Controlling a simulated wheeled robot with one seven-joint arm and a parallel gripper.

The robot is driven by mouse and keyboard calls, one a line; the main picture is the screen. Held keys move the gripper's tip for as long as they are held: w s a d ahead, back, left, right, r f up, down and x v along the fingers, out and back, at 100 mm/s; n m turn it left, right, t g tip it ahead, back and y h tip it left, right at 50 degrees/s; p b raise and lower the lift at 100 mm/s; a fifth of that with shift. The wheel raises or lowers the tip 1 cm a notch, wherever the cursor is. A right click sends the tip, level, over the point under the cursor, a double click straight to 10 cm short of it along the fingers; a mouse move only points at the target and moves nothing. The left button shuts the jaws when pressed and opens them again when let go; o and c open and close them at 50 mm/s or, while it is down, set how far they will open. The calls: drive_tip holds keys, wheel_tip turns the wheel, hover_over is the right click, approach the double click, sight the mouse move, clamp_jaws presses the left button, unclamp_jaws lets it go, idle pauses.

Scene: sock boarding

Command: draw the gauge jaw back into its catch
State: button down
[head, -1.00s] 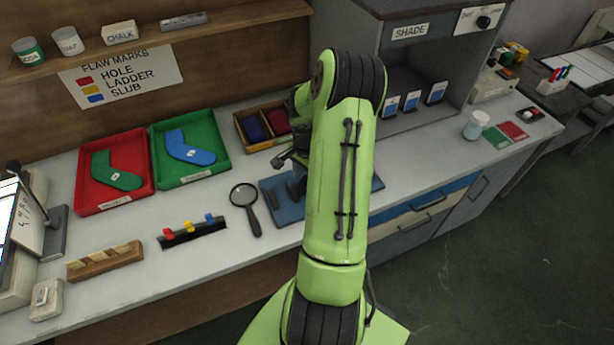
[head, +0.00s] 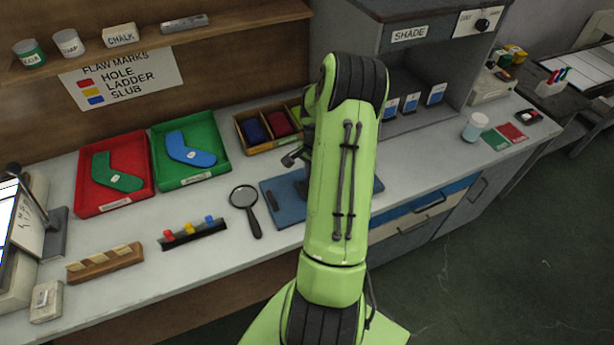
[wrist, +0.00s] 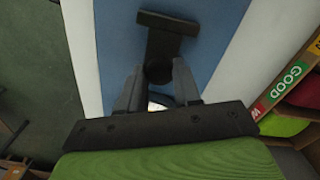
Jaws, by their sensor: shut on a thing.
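The gauge is a flat blue board (head: 290,212) lying on the bench, partly hidden behind my arm in the head view. A short dark bar (head: 272,200) stands near its left end. In the wrist view, the blue board (wrist: 205,70) runs under a dark T-shaped jaw (wrist: 165,24) with a round dark knob (wrist: 158,72). My gripper (wrist: 159,80) is shut on the gauge jaw at this knob, one finger on each side. In the head view my arm hides most of the gripper and the jaw. I cannot make out the catch.
A magnifying glass (head: 244,198) lies just left of the board. A divided wooden box (head: 258,143) stands behind it. Red (head: 87,199) and green trays (head: 218,158) holding socks are further left. The grey shade box (head: 372,50) rises behind my arm. The bench front edge is close.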

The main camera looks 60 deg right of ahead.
drive_tip(key=s+d, duration=0.1)
drive_tip(key=d, duration=0.2)
drive_tip(key=shift+s, duration=0.35)
drive_tip(key=c, duration=0.8)
unclamp_jaws()
wheel_tip(320, 180, up, 16)
drive_tip(key=shift+f+p, duration=0.1)
drive_tip(key=shift+p, duration=1.15)
drive_tip(key=shift+w+a, duration=0.1)
